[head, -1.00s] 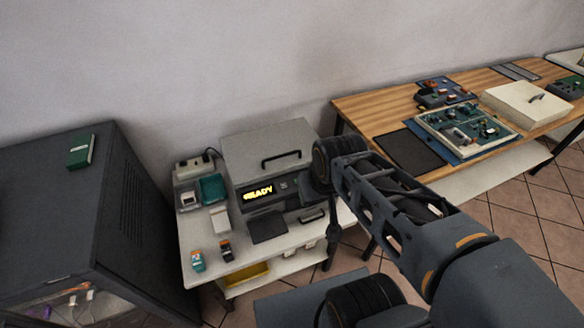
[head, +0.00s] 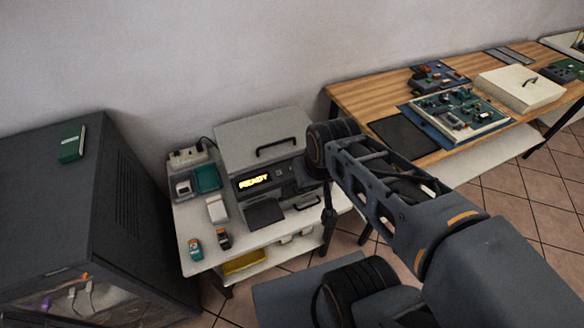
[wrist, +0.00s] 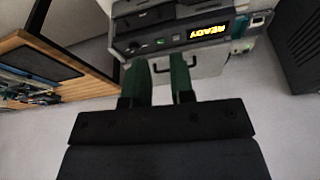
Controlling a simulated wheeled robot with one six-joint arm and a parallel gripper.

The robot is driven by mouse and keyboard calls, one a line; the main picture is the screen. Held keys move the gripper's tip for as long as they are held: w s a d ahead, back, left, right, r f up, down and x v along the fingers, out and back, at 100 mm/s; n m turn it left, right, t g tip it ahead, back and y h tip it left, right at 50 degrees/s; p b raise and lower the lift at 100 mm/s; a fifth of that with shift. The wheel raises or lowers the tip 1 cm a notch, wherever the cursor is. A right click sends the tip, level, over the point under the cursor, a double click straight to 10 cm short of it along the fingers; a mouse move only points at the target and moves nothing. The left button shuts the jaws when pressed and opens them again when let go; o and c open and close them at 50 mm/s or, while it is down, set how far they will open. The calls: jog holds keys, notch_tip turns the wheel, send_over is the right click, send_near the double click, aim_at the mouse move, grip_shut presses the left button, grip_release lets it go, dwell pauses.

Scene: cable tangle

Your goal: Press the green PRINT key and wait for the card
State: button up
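The card printer (head: 262,142) is a grey box with a black handle on its lid and a dark front panel. Its lit yellow display (head: 254,181) reads READY; the display shows upside down in the wrist view (wrist: 209,32). A small green key (wrist: 160,41) sits beside the display on the panel in the wrist view. My gripper (wrist: 164,62) has two green fingers with a gap between them and nothing held. The fingers point toward the printer front, apparently short of the key. In the head view my arm hides the panel's right end. I see no card clearly.
The printer stands on a white bench (head: 190,229) with a teal tray (head: 207,178) and small items at left. A dark cabinet (head: 60,210) stands left. A wooden table (head: 362,97) with circuit boards is at right. A black tray (head: 264,217) lies before the printer.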

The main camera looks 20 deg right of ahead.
grip_shut()
dwell(1.2)
